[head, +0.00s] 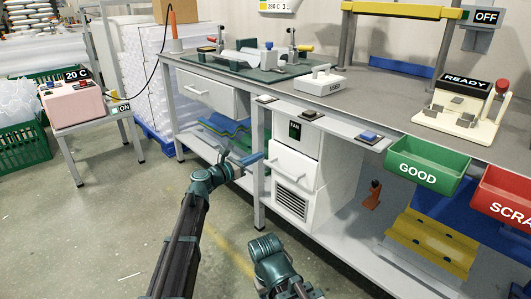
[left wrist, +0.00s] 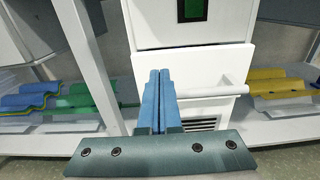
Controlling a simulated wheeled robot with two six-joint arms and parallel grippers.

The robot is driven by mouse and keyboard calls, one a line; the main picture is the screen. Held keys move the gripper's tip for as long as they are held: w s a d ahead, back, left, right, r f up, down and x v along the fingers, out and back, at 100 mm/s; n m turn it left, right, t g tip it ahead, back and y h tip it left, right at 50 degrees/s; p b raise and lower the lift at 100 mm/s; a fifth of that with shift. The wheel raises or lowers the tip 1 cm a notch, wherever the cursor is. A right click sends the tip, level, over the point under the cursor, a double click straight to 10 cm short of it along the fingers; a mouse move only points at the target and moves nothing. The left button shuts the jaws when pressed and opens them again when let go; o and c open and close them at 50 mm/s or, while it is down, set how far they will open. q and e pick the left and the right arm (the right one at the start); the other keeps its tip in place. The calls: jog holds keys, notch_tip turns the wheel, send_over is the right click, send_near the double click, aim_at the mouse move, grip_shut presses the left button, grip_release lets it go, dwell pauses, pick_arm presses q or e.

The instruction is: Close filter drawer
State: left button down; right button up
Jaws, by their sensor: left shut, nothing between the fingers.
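A bench leg (head: 259,165) stands just left of the cabinet. The green GOOD bin (head: 428,166) and red SCRAP bin (head: 505,195) hang at the right. Corrugated sheets (head: 432,243) lie on the lower shelf. Another white drawer (head: 207,92) is at the left. The floor ahead is clear.

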pick_arm(q)
jog(key=v, duration=0.6)
